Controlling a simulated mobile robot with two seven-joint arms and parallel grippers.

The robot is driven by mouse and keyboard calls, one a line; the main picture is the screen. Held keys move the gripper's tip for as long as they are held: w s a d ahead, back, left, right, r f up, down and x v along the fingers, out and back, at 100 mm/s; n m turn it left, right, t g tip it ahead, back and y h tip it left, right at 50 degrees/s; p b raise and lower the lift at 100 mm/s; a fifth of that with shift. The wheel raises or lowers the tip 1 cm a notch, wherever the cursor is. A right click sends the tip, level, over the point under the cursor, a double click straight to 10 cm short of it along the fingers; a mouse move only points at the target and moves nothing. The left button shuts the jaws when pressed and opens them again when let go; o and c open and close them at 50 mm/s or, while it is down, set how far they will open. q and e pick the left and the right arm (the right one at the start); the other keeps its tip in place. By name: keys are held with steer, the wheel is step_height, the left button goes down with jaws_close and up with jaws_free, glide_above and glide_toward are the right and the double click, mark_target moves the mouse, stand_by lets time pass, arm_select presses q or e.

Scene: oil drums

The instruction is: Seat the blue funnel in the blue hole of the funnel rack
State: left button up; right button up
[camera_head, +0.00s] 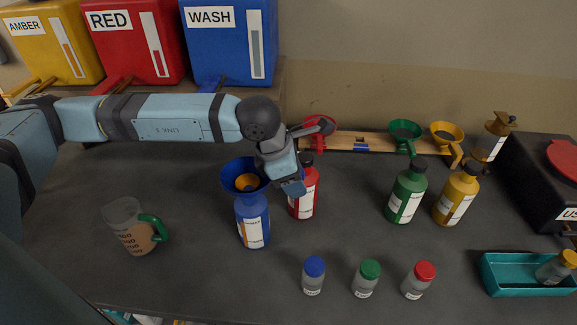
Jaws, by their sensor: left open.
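The blue funnel (232,171) sits upright in the neck of the blue bottle (253,220), left of my gripper. An orange round spot shows inside its bowl. The wooden funnel rack (345,138) lies at the back of the table. A blue mark (361,147) shows on the rack between the red and green funnels, and no funnel stands there. My left gripper (293,185) is open, pointing down just right of the blue funnel and in front of the red bottle. Its finger gap is hard to make out. My right gripper is not in view.
The red funnel (319,121), green funnel (404,130) and amber funnel (447,131) are in the rack. Red (303,197), green (406,195) and amber (456,198) bottles stand in front. A jug (131,229) stands left; small capped jars and a teal tray (507,292) are nearer.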

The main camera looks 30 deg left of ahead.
arm_select(q)
jaws_close()
steer(key=shift+r, duration=0.7)
stand_by(0.4)
steer(key=shift+r, duration=0.1)
steer(key=shift+r+p, duration=0.7)
steer(key=shift+r, duration=1.45)
